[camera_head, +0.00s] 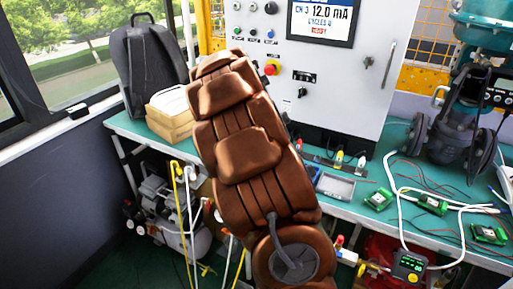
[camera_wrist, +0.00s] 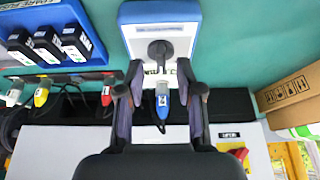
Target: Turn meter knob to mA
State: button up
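In the wrist view the meter (camera_wrist: 190,14) lies at the top centre, with a blue case and a white face. Its round black knob (camera_wrist: 160,49) sits on that face; its pointer and dial markings are too small to read. My gripper (camera_wrist: 160,68) is open. Its two fingers stand apart, one on each side of the meter's near end, with the tips just short of the knob. No contact with the knob shows. In the head view my brown arm covers the gripper, the meter and the knob.
A blue tray (camera_wrist: 88,12) holds black blocks. A cardboard box (camera_wrist: 290,92) is at right.

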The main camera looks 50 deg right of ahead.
jog(key=v, duration=1)
jog(key=shift+r, duration=0.1)
jog(key=s+a+r+n+y+p, duration=0.1)
jog(key=s+a+n+p, duration=0.2)
jog(key=s+a, duration=0.5)
jog(key=s+a+r+n+y+p, duration=0.2)
jog(key=s+a+n, duration=0.2)
jog(key=a, duration=0.9)
jog(key=s+a+f+n+g+p, duration=0.1)
jog(key=s+a+n+p, duration=0.1)
jog(key=s+a, duration=0.4)
jog(key=s+a+f+n+g+y+p, duration=0.1)
jog(key=s+a+n, duration=0.4)
jog(key=s, duration=0.6)
jog(key=shift+a+n+g+p, duration=0.3)
jog(key=shift+a+g+p, duration=0.2)
jog(key=shift+f, duration=0.1)
